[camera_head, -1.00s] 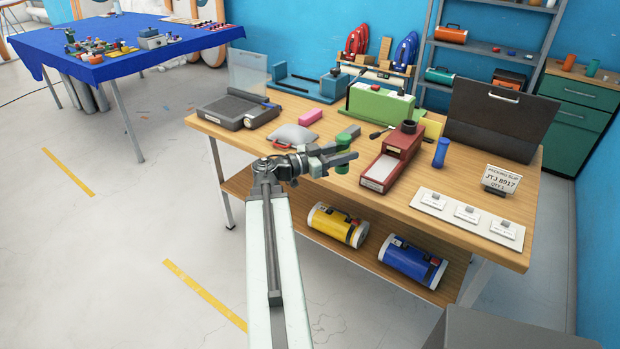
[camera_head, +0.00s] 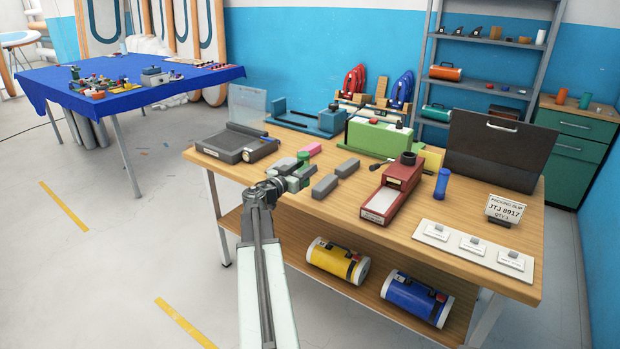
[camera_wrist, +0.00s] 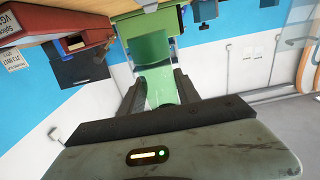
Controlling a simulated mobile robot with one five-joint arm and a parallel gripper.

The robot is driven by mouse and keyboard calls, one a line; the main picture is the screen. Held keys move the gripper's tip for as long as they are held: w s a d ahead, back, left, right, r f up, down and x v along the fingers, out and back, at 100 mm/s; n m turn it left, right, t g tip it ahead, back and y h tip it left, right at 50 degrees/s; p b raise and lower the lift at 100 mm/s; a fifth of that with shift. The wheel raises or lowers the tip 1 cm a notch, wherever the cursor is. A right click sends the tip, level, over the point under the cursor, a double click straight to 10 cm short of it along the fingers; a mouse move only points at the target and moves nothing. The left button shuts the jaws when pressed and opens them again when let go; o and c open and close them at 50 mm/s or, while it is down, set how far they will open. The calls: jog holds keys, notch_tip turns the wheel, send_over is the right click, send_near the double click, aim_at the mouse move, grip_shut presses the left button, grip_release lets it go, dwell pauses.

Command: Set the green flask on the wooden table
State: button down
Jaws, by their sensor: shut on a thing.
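The green flask (camera_wrist: 153,50) is between the fingers of my gripper (camera_wrist: 158,92) in the wrist view. In the head view my gripper (camera_head: 297,177) is shut on it over the front left part of the wooden table (camera_head: 345,205). The green top of the flask (camera_head: 304,157) shows above the fingers, and its lower part is mostly hidden by them. I cannot tell whether its bottom touches the tabletop.
Two grey blocks (camera_head: 325,186) lie just right of my gripper. A pink block (camera_head: 315,149) and a grey tray (camera_head: 228,146) are behind it. A red box (camera_head: 391,190) and a blue bottle (camera_head: 442,185) stand farther right. Bare wood shows along the front edge.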

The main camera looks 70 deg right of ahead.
jog(key=d+f+b, duration=0.4)
jog(key=f+b, duration=0.1)
jog(key=shift+s+d, duration=0.3)
jog(key=shift+s, duration=0.05)
jog(key=c, duration=0.9)
grip_release()
jog(key=shift+o, duration=0.2)
jog(key=r+p+v, duration=0.1)
jog(key=v, duration=1.1)
